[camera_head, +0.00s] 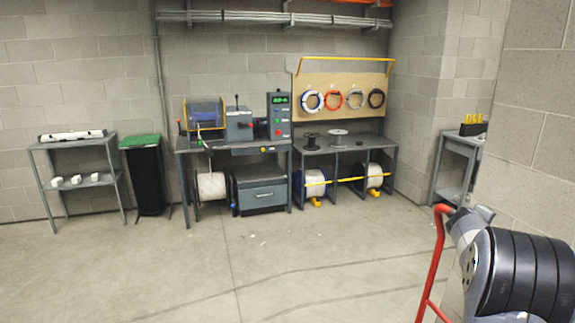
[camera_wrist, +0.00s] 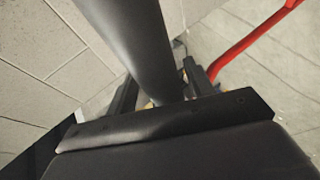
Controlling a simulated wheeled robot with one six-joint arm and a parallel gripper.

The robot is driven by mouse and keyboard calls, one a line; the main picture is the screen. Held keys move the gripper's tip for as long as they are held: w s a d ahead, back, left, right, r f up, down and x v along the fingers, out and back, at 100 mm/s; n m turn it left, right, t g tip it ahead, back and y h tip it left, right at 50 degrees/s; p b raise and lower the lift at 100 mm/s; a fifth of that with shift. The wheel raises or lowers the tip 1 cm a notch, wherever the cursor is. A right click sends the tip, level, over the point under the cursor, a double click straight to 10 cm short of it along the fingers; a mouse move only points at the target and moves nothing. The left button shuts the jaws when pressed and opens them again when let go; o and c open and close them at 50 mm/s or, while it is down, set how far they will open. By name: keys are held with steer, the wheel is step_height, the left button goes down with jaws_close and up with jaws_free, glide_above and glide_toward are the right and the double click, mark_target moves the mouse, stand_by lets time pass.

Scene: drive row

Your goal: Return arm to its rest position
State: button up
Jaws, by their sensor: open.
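My arm (camera_head: 515,272) shows at the lower right of the head view, folded close to the camera, with dark ribbed and pale grey parts. My gripper (camera_wrist: 160,80) is in the wrist view, its two dark fingers apart with a gap between them. A thick dark grey cylinder, which looks like a link of my own arm, passes from the top of that view towards the fingers. I see nothing held. The lower part of the wrist view is filled by the dark gripper body. The gripper cannot be made out clearly in the head view.
A red bent bar (camera_head: 437,262) stands beside my arm. A workbench (camera_head: 230,145) with machines and spools is at the back wall. A grey shelf (camera_head: 78,146) and black bin (camera_head: 148,180) stand left; a side bench (camera_head: 458,145) stands right. The middle floor is clear.

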steer(key=shift+w+a+f+b, duration=0.3)
steer(key=shift+f+b, duration=0.2)
steer(key=shift+f, duration=0.05)
steer(key=shift+s+a+r, duration=0.15)
steer(key=shift+s+a, duration=0.05)
steer(key=shift+a, duration=0.4)
steer(key=shift+r, duration=0.15)
